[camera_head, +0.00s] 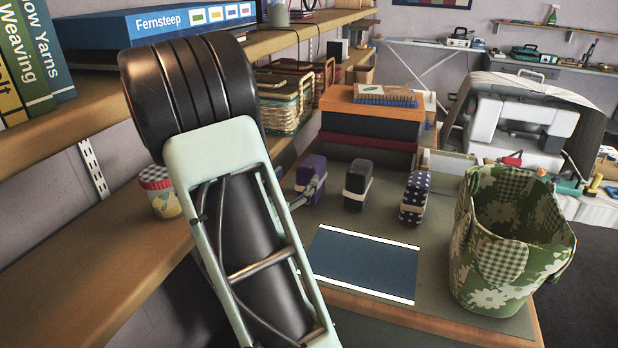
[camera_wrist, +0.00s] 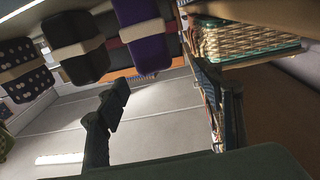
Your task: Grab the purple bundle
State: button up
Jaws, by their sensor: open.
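The purple bundle (camera_head: 311,168) is a small upright block with a pale band, standing at the left of a row on the table. In the wrist view the purple bundle (camera_wrist: 148,55) hangs from the top edge, beyond the fingertips and roughly between their lines. My gripper (camera_wrist: 162,82) is open and empty, with its dark fingers spread apart.
A black bundle (camera_head: 357,183) and a white-dotted dark bundle (camera_head: 414,197) stand to the right. A blue mat (camera_head: 365,262) with white edges lies in front. A green flowered basket (camera_head: 490,285) is at right. Stacked boxes (camera_head: 368,135) stand behind; a wooden shelf (camera_head: 95,265) runs along the left.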

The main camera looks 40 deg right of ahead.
aim_at(311, 160)
jog(key=x, duration=0.3)
jog(key=shift+w+d, duration=0.1)
jog(key=shift+d, duration=0.25)
jog(key=shift+s+x, duration=0.15)
jog(key=shift+x, duration=1.2)
jog(key=shift+s+x, duration=0.15)
jog(key=shift+x, duration=1.25)
jog(key=shift+d+r, duration=0.1)
jog(key=shift+d, duration=0.05)
jog(key=shift+c, duration=0.3)
jog(key=c, duration=1.5)
jog(key=shift+c, duration=0.5)
jog(key=shift+r, duration=0.1)
